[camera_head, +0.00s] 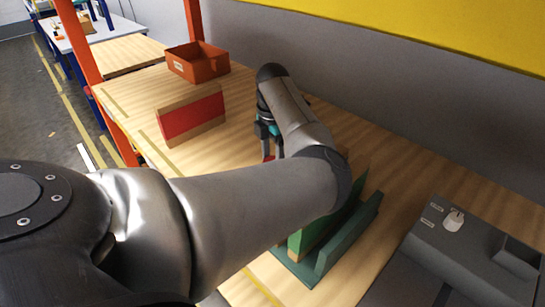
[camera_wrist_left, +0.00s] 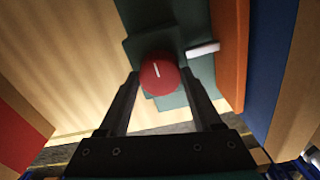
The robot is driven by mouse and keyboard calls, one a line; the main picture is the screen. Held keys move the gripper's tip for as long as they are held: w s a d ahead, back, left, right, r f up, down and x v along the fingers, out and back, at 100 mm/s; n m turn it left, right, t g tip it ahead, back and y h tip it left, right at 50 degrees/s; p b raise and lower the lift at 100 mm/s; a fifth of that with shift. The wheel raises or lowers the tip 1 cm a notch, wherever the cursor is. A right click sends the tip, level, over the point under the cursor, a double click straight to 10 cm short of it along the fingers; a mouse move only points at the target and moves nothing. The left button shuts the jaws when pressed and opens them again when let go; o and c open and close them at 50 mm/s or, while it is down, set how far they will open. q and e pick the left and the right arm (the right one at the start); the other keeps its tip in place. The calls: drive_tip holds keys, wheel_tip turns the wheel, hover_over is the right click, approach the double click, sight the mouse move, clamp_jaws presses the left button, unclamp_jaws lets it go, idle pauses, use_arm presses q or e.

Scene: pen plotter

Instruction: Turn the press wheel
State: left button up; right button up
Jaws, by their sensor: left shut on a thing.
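The press wheel (camera_wrist_left: 158,79) is a round red knob with a white line on its face, in the left wrist view. My left gripper (camera_wrist_left: 162,73) has one finger on each side of the wheel and is shut on it. The wheel sits against a dark green body (camera_wrist_left: 152,44), and a short white bar (camera_wrist_left: 203,49) sticks out to the right. In the head view my left arm reaches across the bench and hides most of the gripper and the wheel. My right gripper is not in view.
On the wooden bench (camera_head: 140,90) are an orange bin (camera_head: 198,64), a red and brown block (camera_head: 190,116) and a green holder (camera_head: 345,240) partly behind my arm. A grey box with a white knob (camera_head: 453,220) stands at right. A grey wall (camera_head: 340,75) runs behind.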

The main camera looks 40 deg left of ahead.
use_arm(q)
drive_tip(key=m+p, duration=0.8)
drive_tip(key=p, duration=0.3)
drive_tip(key=shift+r, duration=0.2)
drive_tip(key=m+p, duration=0.3)
drive_tip(key=m, duration=0.1)
drive_tip(key=shift+m, duration=0.4)
drive_tip(key=m+p, duration=0.2)
drive_tip(key=m, duration=0.2)
drive_tip(key=shift+f+m+p, duration=0.1)
drive_tip(key=shift+m+p, duration=0.2)
drive_tip(key=shift+p, duration=0.1)
drive_tip(key=m+p, duration=0.1)
drive_tip(key=m, duration=0.4)
drive_tip(key=m+p, duration=0.1)
drive_tip(key=m, duration=0.4)
drive_tip(key=shift+f+m, duration=0.1)
drive_tip(key=shift+m, duration=0.3)
drive_tip(key=m, duration=0.6)
drive_tip(key=shift+p, duration=0.3)
drive_tip(key=m, duration=0.6)
drive_tip(key=shift+m, duration=0.3)
